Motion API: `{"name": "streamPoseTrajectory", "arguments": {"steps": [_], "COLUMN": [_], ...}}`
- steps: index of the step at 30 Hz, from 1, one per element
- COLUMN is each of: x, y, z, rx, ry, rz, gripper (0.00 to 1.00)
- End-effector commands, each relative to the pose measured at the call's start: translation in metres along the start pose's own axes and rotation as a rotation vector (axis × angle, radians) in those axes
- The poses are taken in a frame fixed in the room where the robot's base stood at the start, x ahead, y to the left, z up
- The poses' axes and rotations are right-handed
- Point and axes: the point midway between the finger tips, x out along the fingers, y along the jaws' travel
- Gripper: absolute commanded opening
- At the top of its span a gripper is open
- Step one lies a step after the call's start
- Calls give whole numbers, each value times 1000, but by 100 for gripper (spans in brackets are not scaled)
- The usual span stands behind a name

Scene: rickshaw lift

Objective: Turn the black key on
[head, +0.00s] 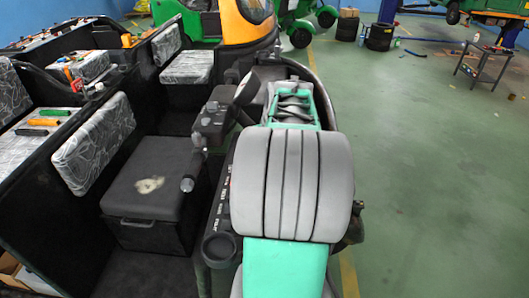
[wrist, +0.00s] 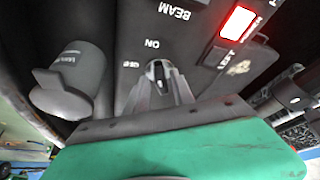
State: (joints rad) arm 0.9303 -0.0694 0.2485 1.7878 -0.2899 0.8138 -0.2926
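In the wrist view the dark control panel (wrist: 205,50) fills the upper middle, with white ON and OFF lettering. The narrow grey fingers of my gripper (wrist: 159,73) reach the panel just beside the lettering. Their tips are close together around a small dark piece, the black key (wrist: 158,70), which is mostly hidden between them. The key's exact angle cannot be made out. In the head view my green and grey arm covers the gripper and the key; part of the lettered panel (head: 222,195) shows to the left of it.
A grey round knob (wrist: 75,80) sticks out left of my gripper in the wrist view. A red lit switch (wrist: 237,22) is at upper right.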

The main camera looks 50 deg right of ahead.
Motion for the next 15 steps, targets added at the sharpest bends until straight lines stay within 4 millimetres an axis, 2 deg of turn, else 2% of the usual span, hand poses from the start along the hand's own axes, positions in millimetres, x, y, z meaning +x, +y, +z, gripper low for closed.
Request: {"name": "streamPoseTrajectory", "arguments": {"steps": [10, 15], "x": [-2, -29], "y": [0, 1], "z": [-1, -1], "rx": [-3, -2], "ry": [2, 6], "rz": [0, 3], "gripper": [36, 36]}}
